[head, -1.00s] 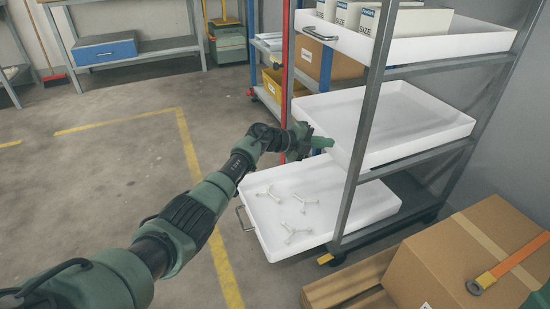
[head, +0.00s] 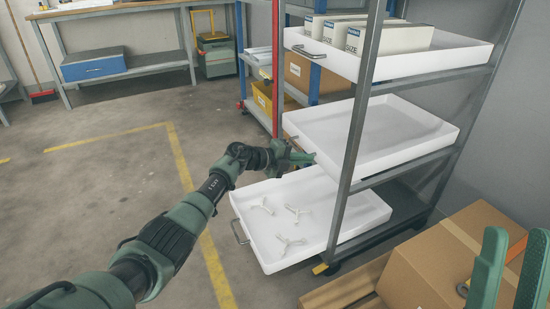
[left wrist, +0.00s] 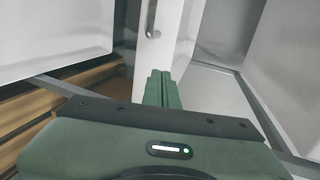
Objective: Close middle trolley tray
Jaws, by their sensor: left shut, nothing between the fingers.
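The middle trolley tray (head: 400,128) is white and empty, and its front end sticks out to the left past the near post. My left gripper (head: 306,158) is shut and empty at the front of this tray; I cannot tell whether it touches. In the left wrist view its closed fingers (left wrist: 163,90) point at a white panel with a small handle (left wrist: 153,20). My right gripper (head: 507,270) is open and empty at the lower right, in front of the cardboard box.
The bottom tray (head: 325,235) is pulled far out and holds three Y-shaped parts. The top tray (head: 450,60) holds several white boxes. A cardboard box (head: 425,265) stands on a wooden pallet (head: 345,285) at the right. The floor (head: 90,200) at left is clear.

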